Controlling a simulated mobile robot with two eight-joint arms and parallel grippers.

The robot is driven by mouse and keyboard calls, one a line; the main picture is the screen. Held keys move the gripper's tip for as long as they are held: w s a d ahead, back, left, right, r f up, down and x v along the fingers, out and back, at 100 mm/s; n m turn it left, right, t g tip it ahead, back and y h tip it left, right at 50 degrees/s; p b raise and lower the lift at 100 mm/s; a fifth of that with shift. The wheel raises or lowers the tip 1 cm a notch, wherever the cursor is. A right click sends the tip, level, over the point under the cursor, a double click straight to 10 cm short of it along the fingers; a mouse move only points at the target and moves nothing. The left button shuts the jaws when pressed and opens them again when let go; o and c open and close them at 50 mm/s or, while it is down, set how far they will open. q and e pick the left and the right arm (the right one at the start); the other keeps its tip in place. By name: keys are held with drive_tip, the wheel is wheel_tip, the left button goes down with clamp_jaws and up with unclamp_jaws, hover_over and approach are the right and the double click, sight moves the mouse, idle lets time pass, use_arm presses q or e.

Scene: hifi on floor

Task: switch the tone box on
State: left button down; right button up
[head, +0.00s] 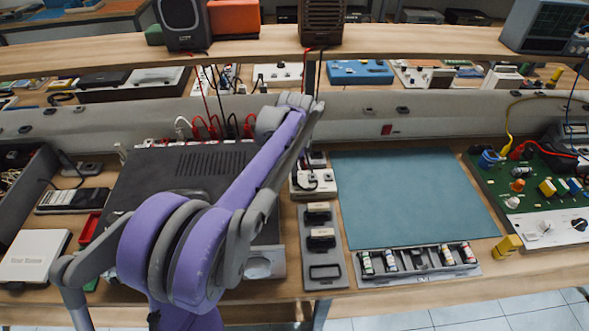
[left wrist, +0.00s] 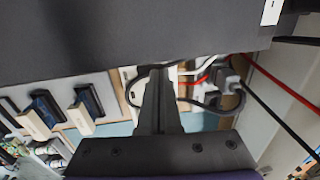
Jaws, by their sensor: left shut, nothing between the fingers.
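A flat white box (head: 35,257) with small lettering that seems to read "Test Tones" lies at the far left of the bench; its switch cannot be made out. I cannot tell for sure whether it is the tone box. My left arm crosses the middle of the head view and hides part of the bench. The left gripper (left wrist: 158,75) shows in the left wrist view with its dark fingers together and nothing between them. It points toward cables and a pale socket block (head: 315,180), right of the large dark vented unit (head: 165,185). The right gripper is out of view.
A grey plate with dark blocks (head: 320,240) lies beside the teal mat (head: 410,195), which is clear. A rack of small cylinders (head: 418,262) lies in front. A green circuit board (head: 530,190) is at right. Red and black cables hang behind the vented unit.

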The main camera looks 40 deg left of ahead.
use_arm(q)
drive_tip(key=shift+f, duration=0.25)
drive_tip(key=shift+w+a+f, duration=0.1)
drive_tip(key=shift+f, duration=0.1)
drive_tip(key=shift+s, duration=0.2)
drive_tip(key=shift+s+d+r, duration=0.25)
drive_tip(key=shift+s+d, duration=0.25)
drive_tip(key=shift+d, duration=0.05)
drive_tip(key=shift+w, duration=0.1)
